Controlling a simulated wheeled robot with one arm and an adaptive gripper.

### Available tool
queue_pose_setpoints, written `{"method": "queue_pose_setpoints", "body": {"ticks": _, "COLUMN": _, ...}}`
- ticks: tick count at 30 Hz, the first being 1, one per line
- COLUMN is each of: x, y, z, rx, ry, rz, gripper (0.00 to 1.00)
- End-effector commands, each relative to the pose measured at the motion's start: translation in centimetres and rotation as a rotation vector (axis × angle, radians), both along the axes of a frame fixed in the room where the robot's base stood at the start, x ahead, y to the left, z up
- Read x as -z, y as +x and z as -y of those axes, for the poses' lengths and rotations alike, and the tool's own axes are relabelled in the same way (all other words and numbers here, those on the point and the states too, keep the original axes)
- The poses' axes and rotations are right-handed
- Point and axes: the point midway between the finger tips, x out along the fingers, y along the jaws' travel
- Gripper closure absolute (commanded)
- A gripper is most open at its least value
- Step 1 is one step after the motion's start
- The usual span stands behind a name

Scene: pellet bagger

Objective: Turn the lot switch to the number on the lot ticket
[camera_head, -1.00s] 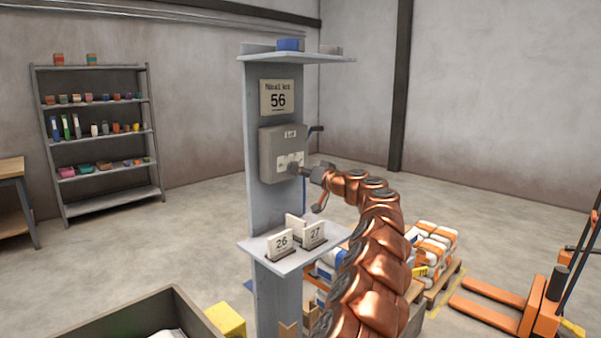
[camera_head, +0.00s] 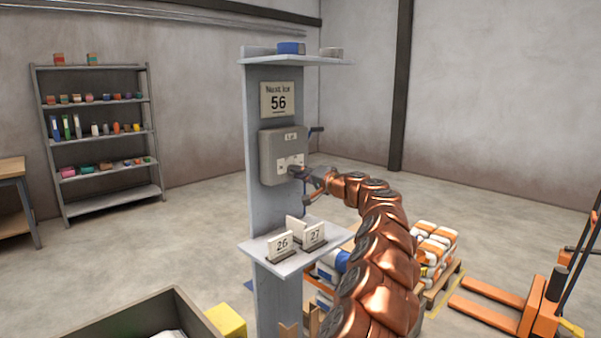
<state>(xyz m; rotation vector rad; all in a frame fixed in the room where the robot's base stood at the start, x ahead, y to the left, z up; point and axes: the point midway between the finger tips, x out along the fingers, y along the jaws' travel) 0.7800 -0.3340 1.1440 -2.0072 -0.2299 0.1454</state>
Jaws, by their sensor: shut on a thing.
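The switch's number and pointer are too small to read.
A small shelf (camera_head: 262,249) below the box holds cards marked 26 (camera_head: 281,243) and 27 (camera_head: 314,234). A top shelf (camera_head: 300,61) carries a blue block. A grey bin (camera_head: 95,322) stands front left, and stacked bags (camera_head: 434,245) and an orange pallet jack (camera_head: 505,300) stand right.

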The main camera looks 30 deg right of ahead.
Motion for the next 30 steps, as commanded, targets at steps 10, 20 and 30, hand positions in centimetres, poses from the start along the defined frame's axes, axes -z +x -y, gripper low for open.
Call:
{"method": "queue_pose_setpoints", "body": {"ticks": 10, "x": -0.31, "y": -0.09, "z": 0.2, "rx": 0.005, "ry": 0.067, "rz": -0.011, "gripper": 1.0}}
{"method": "queue_pose_setpoints", "body": {"ticks": 20, "x": -0.3, "y": -0.09, "z": 0.2, "rx": 0.004, "ry": 0.069, "rz": -0.011, "gripper": 1.0}}
{"method": "queue_pose_setpoints", "body": {"ticks": 30, "x": -0.13, "y": -0.01, "z": 0.03, "rx": 0.001, "ry": 0.068, "rz": -0.013, "gripper": 0.61}}
